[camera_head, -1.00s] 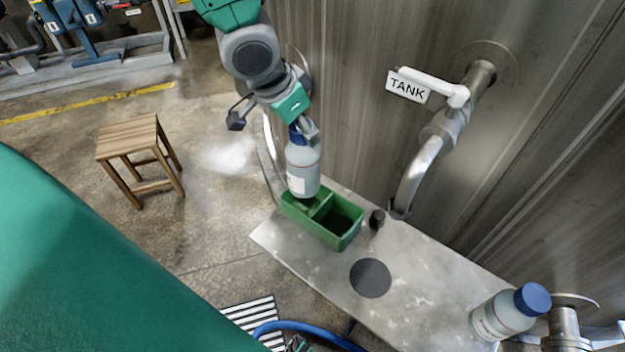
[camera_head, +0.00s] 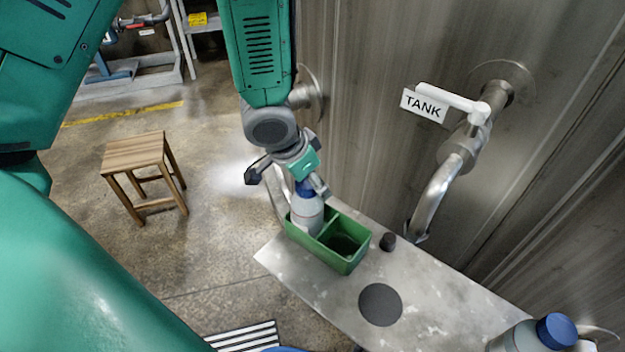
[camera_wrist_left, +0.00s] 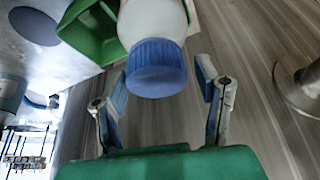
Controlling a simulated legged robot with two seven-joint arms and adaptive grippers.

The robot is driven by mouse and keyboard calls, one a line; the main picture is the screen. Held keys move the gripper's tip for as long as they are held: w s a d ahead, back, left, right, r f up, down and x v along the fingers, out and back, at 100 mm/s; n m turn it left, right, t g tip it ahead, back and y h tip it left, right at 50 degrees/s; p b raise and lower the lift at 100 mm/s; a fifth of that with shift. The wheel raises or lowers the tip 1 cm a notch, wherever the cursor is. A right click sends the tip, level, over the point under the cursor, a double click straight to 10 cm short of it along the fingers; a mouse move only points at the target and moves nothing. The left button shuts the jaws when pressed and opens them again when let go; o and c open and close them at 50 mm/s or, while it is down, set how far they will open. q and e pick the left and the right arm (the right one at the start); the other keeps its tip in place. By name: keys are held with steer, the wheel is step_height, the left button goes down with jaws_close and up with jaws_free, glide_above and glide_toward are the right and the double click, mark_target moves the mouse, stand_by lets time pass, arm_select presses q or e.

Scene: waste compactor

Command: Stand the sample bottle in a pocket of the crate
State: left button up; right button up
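The sample bottle (camera_head: 308,216), pale grey with a blue cap, stands roughly upright in the far-left pocket of the green crate (camera_head: 318,256). The crate wall hides its lower part. My left gripper (camera_head: 306,188) is at the cap. In the left wrist view, the fingers of the gripper (camera_wrist_left: 162,82) are spread on either side of the blue cap (camera_wrist_left: 157,68), with a gap visible on each side. The crate (camera_wrist_left: 88,35) shows behind the bottle there. The crate's other pocket looks empty. My right gripper is out of view.
The crate sits on a metal bench (camera_head: 425,300) against the tank wall. A second blue-capped bottle (camera_head: 520,338) is at lower right. The TANK pipe (camera_head: 437,195) overhangs the bench. A wooden stool (camera_head: 137,152) stands left.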

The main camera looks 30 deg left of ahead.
arm_select(q)
steer(key=shift+d+r, duration=0.15)
steer(key=shift+d, duration=0.35)
steer(key=shift+d+r, duration=0.1)
steer(key=shift+r, duration=0.15)
steer(key=a+p+v, duration=0.1)
steer(key=p+v, duration=0.2)
steer(key=v, duration=0.8)
steer(key=s+f+n+g, duration=0.1)
steer(key=s+f+g, duration=0.1)
steer(key=s+f, duration=0.7)
steer(key=s+f+n+g+y, duration=0.1)
steer(key=s+f+n, duration=0.1)
steer(key=s+f, duration=0.7)
step_height(320, 180, down, 7)
steer(key=shift+s+d+r+g, duration=0.25)
steer(key=shift+s+d+g, duration=0.1)
steer(key=shift+d+g, duration=0.05)
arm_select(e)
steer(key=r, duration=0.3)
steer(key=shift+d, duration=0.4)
